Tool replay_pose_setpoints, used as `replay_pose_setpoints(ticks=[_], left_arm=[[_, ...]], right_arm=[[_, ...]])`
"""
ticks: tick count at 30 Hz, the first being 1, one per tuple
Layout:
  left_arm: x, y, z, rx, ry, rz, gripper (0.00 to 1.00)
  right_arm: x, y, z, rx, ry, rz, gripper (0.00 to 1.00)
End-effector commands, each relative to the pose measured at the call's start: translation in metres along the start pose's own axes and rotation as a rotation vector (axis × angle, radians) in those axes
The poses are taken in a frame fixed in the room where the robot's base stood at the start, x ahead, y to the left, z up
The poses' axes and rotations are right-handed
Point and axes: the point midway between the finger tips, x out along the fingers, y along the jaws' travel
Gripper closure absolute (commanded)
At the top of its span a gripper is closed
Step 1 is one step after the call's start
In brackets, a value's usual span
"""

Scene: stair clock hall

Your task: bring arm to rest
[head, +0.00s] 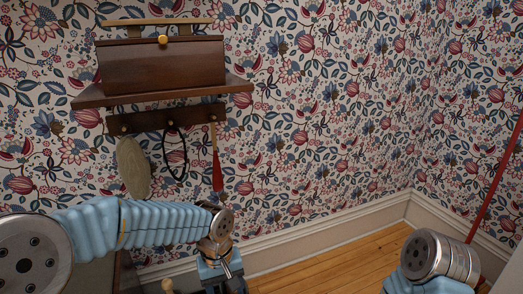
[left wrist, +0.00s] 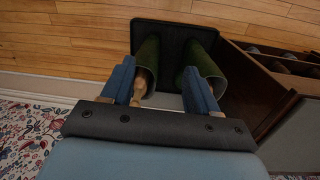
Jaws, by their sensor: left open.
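My left arm comes in from the left across the head view, with the left gripper (head: 225,283) low at the bottom edge, partly cut off. In the left wrist view the left gripper (left wrist: 161,80) has its two blue fingers wide apart, with nothing held between them. My right arm shows at the lower right of the head view, but its gripper is out of frame.
Two green boot-like things (left wrist: 148,55) stand on a black tray (left wrist: 172,28) beyond the left fingers. Beside them is a brown wooden cabinet (left wrist: 255,85). A wall shelf (head: 160,93) bears a wooden box (head: 160,65); a peg rail (head: 165,117) hangs below. A red pole (head: 495,180) leans right.

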Motion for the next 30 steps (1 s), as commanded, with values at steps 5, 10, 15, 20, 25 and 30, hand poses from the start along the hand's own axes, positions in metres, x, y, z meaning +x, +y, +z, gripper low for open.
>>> replay_pose_setpoints(ticks=[5,10,15,20,25,30], left_arm=[[0.054,-0.003,0.003,0.05,-0.043,0.055,0.4],[0.125,-0.013,0.015,0.104,-0.078,0.145,0.4],[0.214,-0.04,0.05,0.136,-0.081,0.253,0.4],[0.271,-0.074,0.092,0.147,-0.027,0.296,0.4],[0.288,-0.092,0.111,0.156,0.018,0.29,0.4],[0.289,-0.093,0.112,0.156,0.021,0.289,0.4]], right_arm=[[0.0,0.0,0.0,0.0,0.0,0.0,0.57],[0.0,0.0,0.0,0.0,0.0,0.0,0.57],[0.0,0.0,0.0,0.0,0.0,0.0,0.57],[0.0,0.0,0.0,0.0,0.0,0.0,0.57],[0.0,0.0,0.0,0.0,0.0,0.0,0.57],[0.0,0.0,0.0,0.0,0.0,0.0,0.57]])
